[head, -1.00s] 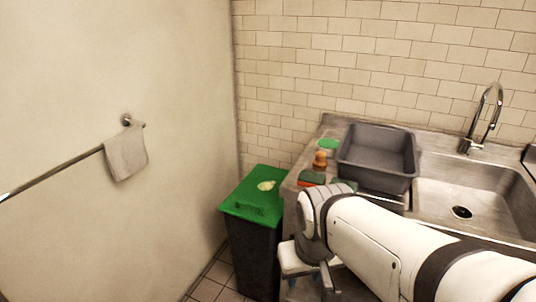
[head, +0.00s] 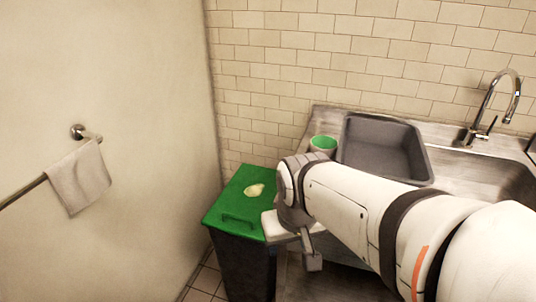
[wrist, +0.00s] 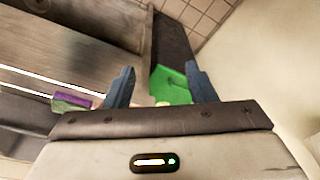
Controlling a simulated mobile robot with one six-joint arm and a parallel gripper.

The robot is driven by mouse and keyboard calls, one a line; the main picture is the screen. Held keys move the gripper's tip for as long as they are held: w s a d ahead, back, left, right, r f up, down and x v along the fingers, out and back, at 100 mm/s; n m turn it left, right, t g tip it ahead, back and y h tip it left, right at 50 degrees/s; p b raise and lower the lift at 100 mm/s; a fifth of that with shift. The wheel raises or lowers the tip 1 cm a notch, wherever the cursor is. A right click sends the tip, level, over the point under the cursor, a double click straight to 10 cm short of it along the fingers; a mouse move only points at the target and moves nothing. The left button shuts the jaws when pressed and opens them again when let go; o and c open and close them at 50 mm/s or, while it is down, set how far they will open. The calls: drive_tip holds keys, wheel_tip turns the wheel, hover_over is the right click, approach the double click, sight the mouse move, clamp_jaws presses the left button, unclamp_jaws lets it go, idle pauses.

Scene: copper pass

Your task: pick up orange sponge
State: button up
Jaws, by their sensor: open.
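I cannot make out the orange sponge in either current view; my arm covers the counter's left front part in the head view. My gripper (head: 311,261) hangs in front of the counter, just right of the bin. In the wrist view its two dark fingers (wrist: 158,72) stand wide apart, open, with nothing held between them. A purple and green block (wrist: 71,101), sponge-like, lies left of the left finger in the wrist view.
A black bin with a green lid (head: 238,216) stands left of the counter, a pale scrap (head: 254,190) on it. A grey tub (head: 384,150) and a green-topped container (head: 323,144) stand behind my arm. A sink with a tap (head: 490,112) is right. A towel (head: 79,178) hangs left.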

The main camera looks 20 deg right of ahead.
drive_tip(key=o, duration=0.6)
drive_tip(key=w+d+m+p, duration=0.1)
drive_tip(key=w+d+m, duration=0.1)
drive_tip(key=w, duration=0.4)
drive_tip(key=w+d+m+h+p, duration=0.1)
drive_tip(key=w+d+p, duration=0.1)
drive_tip(key=w+d, duration=0.3)
drive_tip(key=shift+w+d+r+m+t+p, duration=0.3)
drive_tip(key=shift+w+r+m, duration=0.15)
drive_tip(key=shift+w, duration=0.5)
drive_tip(key=o, duration=0.4)
drive_tip(key=w+d+f, duration=0.1)
drive_tip(key=w+d, duration=0.1)
drive_tip(key=w, duration=0.1)
drive_tip(key=w+d+f+m+p, duration=0.1)
drive_tip(key=w+d, duration=0.1)
drive_tip(key=w+d+f+m+h+p, duration=0.1)
drive_tip(key=w+d, duration=0.1)
drive_tip(key=w, duration=0.1)
drive_tip(key=shift+w+d+f+t, duration=0.15)
drive_tip(key=shift+w+f+t, duration=0.05)
drive_tip(key=shift+w+t, duration=0.1)
drive_tip(key=shift+d+p+x, duration=0.15)
drive_tip(key=shift+p+x, duration=0.15)
drive_tip(key=shift+x, duration=1.65)
drive_tip(key=shift+d+p+x, duration=0.15)
drive_tip(key=shift+p+x, duration=0.1)
drive_tip(key=shift+x, duration=1.7)
